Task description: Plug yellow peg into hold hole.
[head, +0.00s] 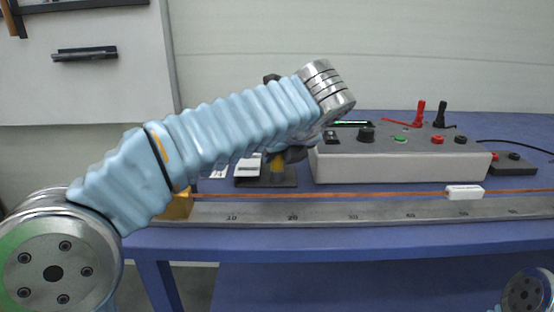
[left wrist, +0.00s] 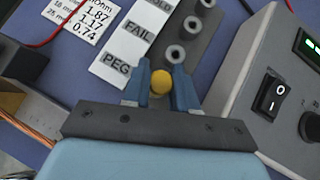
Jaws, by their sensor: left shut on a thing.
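The yellow peg (left wrist: 161,82) is between the two blue fingers of my left gripper (left wrist: 160,90), which is shut on it. In the head view the yellow peg (head: 278,164) shows below my left gripper (head: 285,155), over a dark plate. In the left wrist view a grey block (left wrist: 215,45) carries ring-shaped holes in a row. The HOLD label (left wrist: 160,5) is partly cut off; the hole (left wrist: 192,24) looks in line with it. My right gripper is not in view.
A grey control box (head: 400,155) with knobs and red and black plugs stands right of the gripper. A long ruler (head: 350,211) with a copper strip and white slider (head: 464,192) runs along the front of the blue table (head: 300,242). A red cable (left wrist: 40,38) lies near the labels.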

